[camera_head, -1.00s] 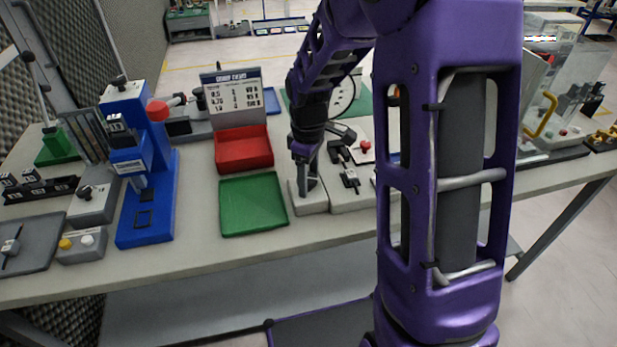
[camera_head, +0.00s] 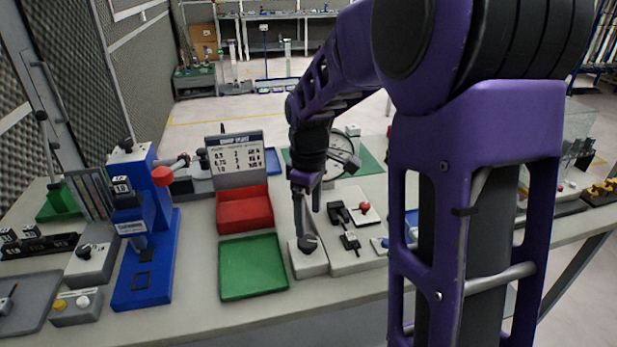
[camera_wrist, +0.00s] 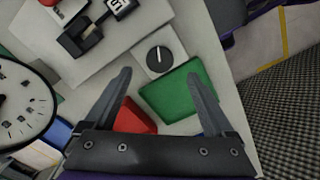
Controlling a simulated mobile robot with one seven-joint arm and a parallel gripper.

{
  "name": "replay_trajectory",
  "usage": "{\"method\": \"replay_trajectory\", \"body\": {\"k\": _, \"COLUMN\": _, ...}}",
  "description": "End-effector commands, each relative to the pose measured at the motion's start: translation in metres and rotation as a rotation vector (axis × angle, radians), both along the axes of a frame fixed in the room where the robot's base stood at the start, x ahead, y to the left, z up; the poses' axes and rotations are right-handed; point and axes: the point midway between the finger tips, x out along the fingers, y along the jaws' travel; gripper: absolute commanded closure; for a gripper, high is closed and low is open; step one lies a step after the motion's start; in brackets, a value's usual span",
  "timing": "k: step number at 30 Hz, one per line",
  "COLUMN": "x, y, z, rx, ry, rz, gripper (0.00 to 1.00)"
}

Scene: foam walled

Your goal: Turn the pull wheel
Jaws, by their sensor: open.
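A round black knob (camera_head: 307,243) with a pale line across its face sits on a light grey block (camera_head: 310,264). It is the likeliest pull wheel, but no label confirms this. My gripper (camera_head: 308,221) is open and empty, pointing down just above the knob in the head view. In the wrist view, the knob (camera_wrist: 160,60) shows beyond the gap between my open fingers (camera_wrist: 158,78), apart from them. Whether a fingertip touches it in the head view is hard to tell. A round white dial (camera_head: 342,150) stands behind my gripper, partly hidden by it.
A green tray (camera_head: 252,268) and red bin (camera_head: 243,208) lie left of the knob. A blue press (camera_head: 146,240) stands further left. A plate with black fittings and a red knob (camera_head: 364,207) is close on the right. My arm hides part of the bench's right side.

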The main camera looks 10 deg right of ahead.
Motion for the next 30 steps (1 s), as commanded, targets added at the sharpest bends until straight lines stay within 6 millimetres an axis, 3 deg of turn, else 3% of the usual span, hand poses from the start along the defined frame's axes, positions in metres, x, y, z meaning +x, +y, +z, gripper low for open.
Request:
{"method": "replay_trajectory", "body": {"k": 1, "x": 0.001, "y": 0.0, "z": 0.016, "rx": -0.001, "ry": -0.006, "rz": 0.0, "gripper": 0.11}}
{"method": "replay_trajectory", "body": {"k": 6, "x": 0.001, "y": 0.0, "z": 0.054, "rx": -0.001, "ry": -0.004, "rz": 0.0, "gripper": 0.11}}
{"method": "replay_trajectory", "body": {"k": 12, "x": 0.0, "y": 0.0, "z": 0.082, "rx": -0.001, "ry": -0.001, "rz": 0.0, "gripper": 0.11}}
{"method": "replay_trajectory", "body": {"k": 26, "x": 0.0, "y": 0.0, "z": 0.091, "rx": 0.0, "ry": 0.0, "rz": 0.0, "gripper": 0.11}}
{"method": "replay_trajectory", "body": {"k": 30, "x": 0.016, "y": 0.004, "z": 0.1, "rx": 0.0, "ry": -0.066, "rz": -0.008, "gripper": 0.11}}
